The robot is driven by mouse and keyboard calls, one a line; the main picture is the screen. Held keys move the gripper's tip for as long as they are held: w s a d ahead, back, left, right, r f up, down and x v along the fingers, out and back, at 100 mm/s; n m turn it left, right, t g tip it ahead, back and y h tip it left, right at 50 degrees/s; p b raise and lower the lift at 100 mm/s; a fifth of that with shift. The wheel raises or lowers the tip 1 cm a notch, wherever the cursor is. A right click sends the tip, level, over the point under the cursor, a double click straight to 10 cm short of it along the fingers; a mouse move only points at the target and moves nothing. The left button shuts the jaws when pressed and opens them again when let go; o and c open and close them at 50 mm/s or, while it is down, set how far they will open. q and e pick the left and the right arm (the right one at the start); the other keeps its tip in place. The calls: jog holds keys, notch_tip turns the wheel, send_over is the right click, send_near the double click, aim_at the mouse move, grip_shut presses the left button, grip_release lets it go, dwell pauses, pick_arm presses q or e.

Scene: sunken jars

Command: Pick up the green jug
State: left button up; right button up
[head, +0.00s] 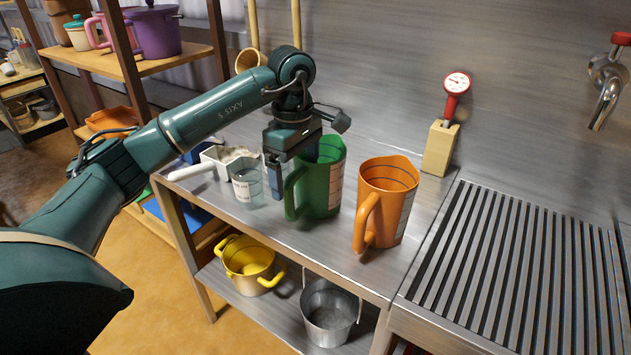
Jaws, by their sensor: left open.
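The green jug (322,185) stands upright on the metal counter, with its handle toward the front left and a pale scale strip on its right side. My left gripper (277,180) points down at the jug's left side, close to the handle. It is open, and part of the jug's rim and left wall is hidden behind it. I cannot tell whether a finger touches the jug. My right gripper does not show.
An orange jug (386,203) stands just right of the green one. A clear measuring cup (246,186) and a white scoop (215,163) are to the left. A red gauge on a wooden block (439,148) stands behind. A slatted drainboard (520,260) lies right.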

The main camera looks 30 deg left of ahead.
pick_arm(q)
jog(key=shift+f, duration=1.4)
jog(key=shift+c, duration=0.4)
jog(key=shift+r, duration=0.1)
jog(key=c, duration=1.6)
jog(key=shift+r, duration=0.1)
